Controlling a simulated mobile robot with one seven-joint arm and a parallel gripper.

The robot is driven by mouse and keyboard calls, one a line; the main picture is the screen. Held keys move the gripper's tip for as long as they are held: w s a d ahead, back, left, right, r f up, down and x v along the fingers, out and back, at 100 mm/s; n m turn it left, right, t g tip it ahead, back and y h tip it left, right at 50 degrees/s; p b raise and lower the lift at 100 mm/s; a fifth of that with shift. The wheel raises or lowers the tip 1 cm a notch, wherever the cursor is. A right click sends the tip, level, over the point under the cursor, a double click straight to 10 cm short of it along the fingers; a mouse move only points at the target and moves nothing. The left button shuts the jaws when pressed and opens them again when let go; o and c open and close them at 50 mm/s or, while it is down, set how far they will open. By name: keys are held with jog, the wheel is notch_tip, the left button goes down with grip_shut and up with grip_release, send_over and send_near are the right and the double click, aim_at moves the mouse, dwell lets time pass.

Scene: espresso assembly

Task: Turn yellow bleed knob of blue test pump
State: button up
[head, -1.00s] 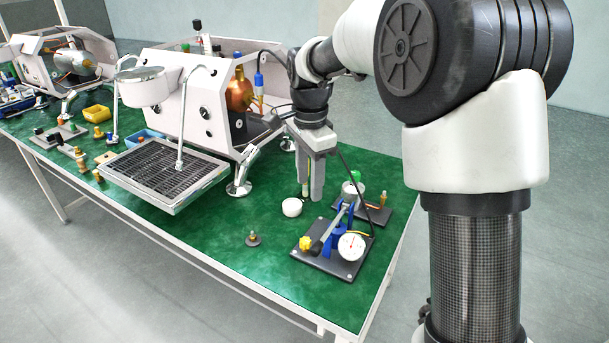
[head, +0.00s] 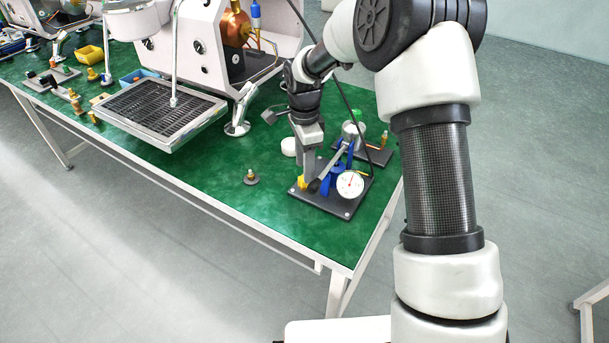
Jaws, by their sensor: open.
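The blue test pump (head: 334,184) stands on a dark base plate (head: 322,203) near the right end of the green table, with a round white gauge (head: 350,184) at its front. Its yellow bleed knob (head: 302,182) is at the left of the pump, partly hidden by my gripper. My gripper (head: 306,178) points down with its fingertips at the knob. It is open; the fingers overlap in this view, and I cannot tell whether they touch the knob. The pump's lever (head: 330,167) slants up to the right, close beside the fingers.
A small brass fitting (head: 250,178) stands to the left on the table. The espresso machine (head: 205,45) and its drip tray (head: 160,108) fill the left. Green table is clear in front.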

jog(key=shift+f, duration=1.75)
jog(key=c, duration=1)
jog(key=shift+c, duration=0.2)
